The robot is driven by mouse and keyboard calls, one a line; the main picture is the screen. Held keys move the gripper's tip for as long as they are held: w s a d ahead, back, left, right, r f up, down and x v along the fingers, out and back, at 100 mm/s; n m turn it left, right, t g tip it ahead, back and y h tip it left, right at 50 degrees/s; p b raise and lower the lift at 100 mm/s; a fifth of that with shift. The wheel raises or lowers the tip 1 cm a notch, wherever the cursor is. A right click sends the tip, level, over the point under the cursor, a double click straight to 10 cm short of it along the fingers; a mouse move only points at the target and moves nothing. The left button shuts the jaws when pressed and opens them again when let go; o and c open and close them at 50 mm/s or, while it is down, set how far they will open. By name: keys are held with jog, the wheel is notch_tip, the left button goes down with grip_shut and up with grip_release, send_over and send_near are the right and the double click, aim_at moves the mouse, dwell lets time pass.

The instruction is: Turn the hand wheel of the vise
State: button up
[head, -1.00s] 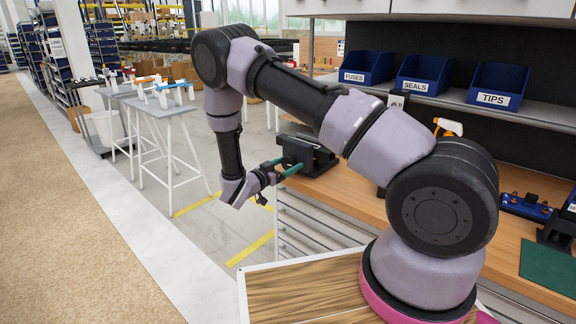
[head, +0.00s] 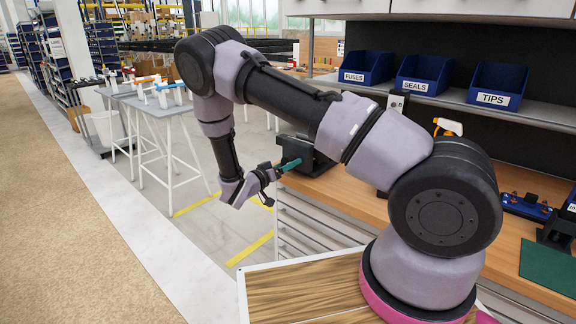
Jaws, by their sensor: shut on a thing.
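The dark grey vise (head: 312,156) sits at the left end of the wooden workbench. Its green hand wheel (head: 291,165) faces left toward my gripper and looks like a narrow slanted bar from here. My gripper (head: 277,172) is at the wheel, just left of the vise, with its fingers shut on the wheel's rim. The fingertips are small and partly hidden, so the exact grip on the rim is unclear. My forearm hangs down to the left of the vise.
Blue bins marked FUSES (head: 366,68), SEALS (head: 423,75) and TIPS (head: 497,86) stand on the shelf above the bench. An orange-and-white spray bottle (head: 449,127) stands behind my arm. A white table (head: 160,107) stands left, with open floor between.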

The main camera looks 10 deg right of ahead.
jog(key=n, duration=0.6)
jog(key=shift+r+n, duration=0.1)
jog(key=shift+n, duration=0.2)
jog(key=n, duration=0.6)
jog(key=shift+r, duration=0.1)
jog(key=n, duration=0.6)
jog(key=shift+n, duration=0.3)
jog(key=n, duration=0.5)
jog(key=shift+d+r, duration=0.1)
jog(key=shift+r, duration=0.05)
jog(key=shift+n, duration=0.4)
jog(key=o, duration=1.4)
jog(key=shift+w, duration=0.1)
jog(key=shift+c, duration=0.2)
jog(key=v, duration=1.1)
